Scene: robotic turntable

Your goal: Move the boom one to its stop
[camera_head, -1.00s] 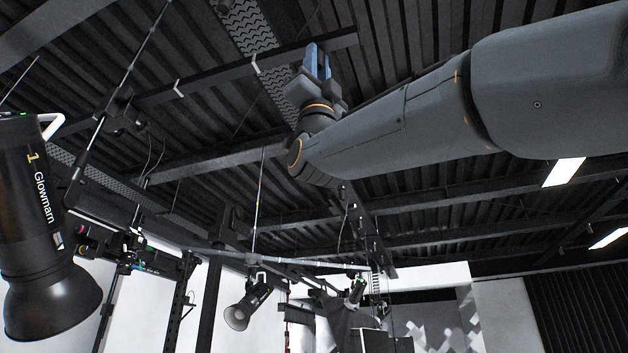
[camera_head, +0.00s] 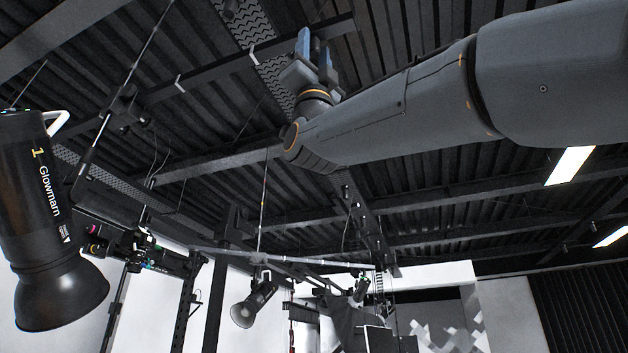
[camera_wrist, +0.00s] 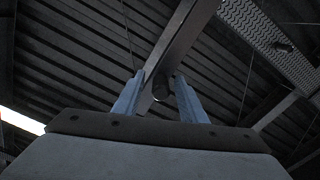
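My gripper (camera_head: 314,45) points up toward the ceiling, with its two blue fingers apart. In the wrist view, the gripper (camera_wrist: 160,95) has a dark round-ended piece (camera_wrist: 160,87) showing in the gap. I cannot tell whether that piece is between the fingers or beyond them. A long dark bar (camera_head: 215,75) with pale clips runs overhead behind the gripper; in the wrist view a grey bar (camera_wrist: 182,40) rises from the gap. A black lamp (camera_head: 45,210) marked "1 Glowmam" hangs at the left. No label on the overhead bar is readable, so I cannot tell which piece is boom one.
A thin slanted pole (camera_head: 125,75) with a clamp stands near the lamp. A smaller lamp (camera_head: 252,303) hangs lower in the middle. Ceiling beams (camera_head: 440,195) and a perforated strip (camera_head: 268,70) are overhead. Open air surrounds my arm on its lower side.

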